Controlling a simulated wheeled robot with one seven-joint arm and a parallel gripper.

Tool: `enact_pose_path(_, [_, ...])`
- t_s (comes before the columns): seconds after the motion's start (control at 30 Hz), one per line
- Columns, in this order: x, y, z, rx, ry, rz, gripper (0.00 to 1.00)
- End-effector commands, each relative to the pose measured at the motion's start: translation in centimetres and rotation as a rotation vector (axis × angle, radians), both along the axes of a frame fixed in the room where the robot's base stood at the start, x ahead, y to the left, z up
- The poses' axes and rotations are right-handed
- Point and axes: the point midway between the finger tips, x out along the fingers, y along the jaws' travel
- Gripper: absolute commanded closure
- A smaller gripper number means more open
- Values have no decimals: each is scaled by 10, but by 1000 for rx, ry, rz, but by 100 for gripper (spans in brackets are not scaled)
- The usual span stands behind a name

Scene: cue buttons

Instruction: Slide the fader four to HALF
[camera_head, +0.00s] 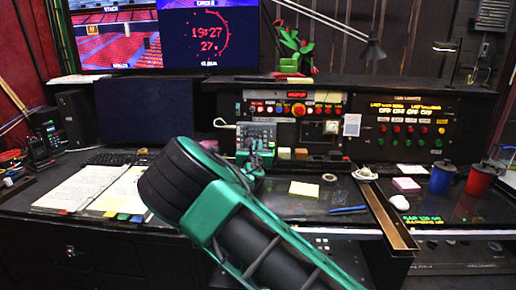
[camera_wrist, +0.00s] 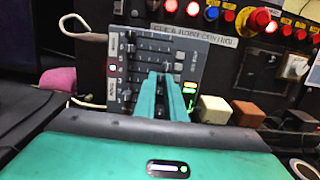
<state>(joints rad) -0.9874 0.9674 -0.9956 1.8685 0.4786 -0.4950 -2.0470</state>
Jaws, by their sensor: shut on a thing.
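The grey fader panel (camera_wrist: 192,48) stands upright on the dark console, with several horizontal slots and a label strip above it. It also shows in the head view (camera_head: 257,130), partly behind my arm. My gripper (camera_wrist: 163,76) has its teal fingers close together against the panel's lower right middle, shut on a small fader knob that the fingers mostly hide. I cannot read which fader number it is. In the head view my gripper (camera_head: 257,150) reaches the panel's lower part. Small green and yellow lit marks (camera_wrist: 189,95) show just right of the fingers.
Red and blue buttons (camera_wrist: 262,20) line the console above the panel. A cream block (camera_wrist: 214,110) and a brown block (camera_wrist: 248,112) sit right of the fingers. A pink roll (camera_wrist: 58,80) and a cable lie left. In the head view, an open binder (camera_head: 90,187) lies left of my arm.

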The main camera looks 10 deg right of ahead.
Motion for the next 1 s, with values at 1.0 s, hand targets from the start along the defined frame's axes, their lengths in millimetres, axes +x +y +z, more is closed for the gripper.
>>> enact_pose_path(1.0, [-14, 28, 0, 2, 0, 0, 70])
